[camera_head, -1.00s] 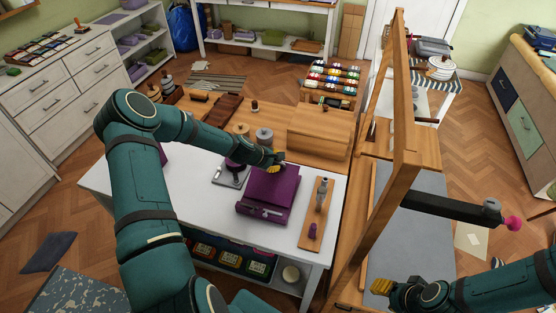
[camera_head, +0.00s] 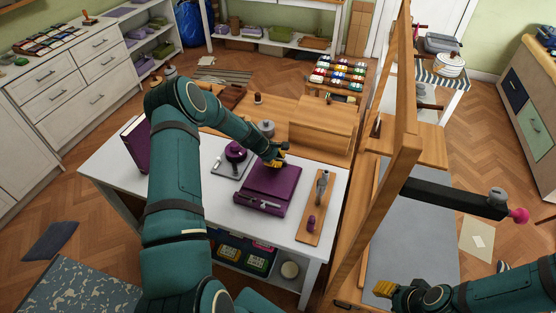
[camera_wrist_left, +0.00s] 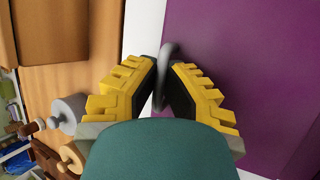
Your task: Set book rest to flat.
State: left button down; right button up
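The purple book rest (camera_head: 270,184) lies on the white table (camera_head: 205,210). Its panel looks flat or nearly flat on its base; any small gap is hard to see. My left gripper (camera_head: 276,159) is at its far edge. In the left wrist view, the fingers (camera_wrist_left: 160,62) close around a thin grey loop (camera_wrist_left: 158,95) beside the purple panel (camera_wrist_left: 240,60). My right gripper (camera_head: 384,288) is at the lower right, away from the book rest; its finger opening is unclear.
A wooden board (camera_head: 316,207) with a grey tool stands right of the book rest. A grey plate with a purple-knobbed item (camera_head: 234,156) is to its left. A purple book (camera_head: 136,148) stands at the table's left end. A tall wooden frame (camera_head: 385,170) rises at right.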

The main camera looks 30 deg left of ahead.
dwell(0.4)
pick_arm(q)
jog(key=c, duration=1.1)
grip_release()
jog(key=shift+w+f, duration=0.1)
jog(key=shift+f, duration=0.05)
jog(key=shift+o, duration=0.2)
jog(key=shift+d+f, duration=0.1)
jog(key=shift+s, duration=0.25)
jog(key=v, duration=1.2)
jog(key=shift+w+r, duration=0.2)
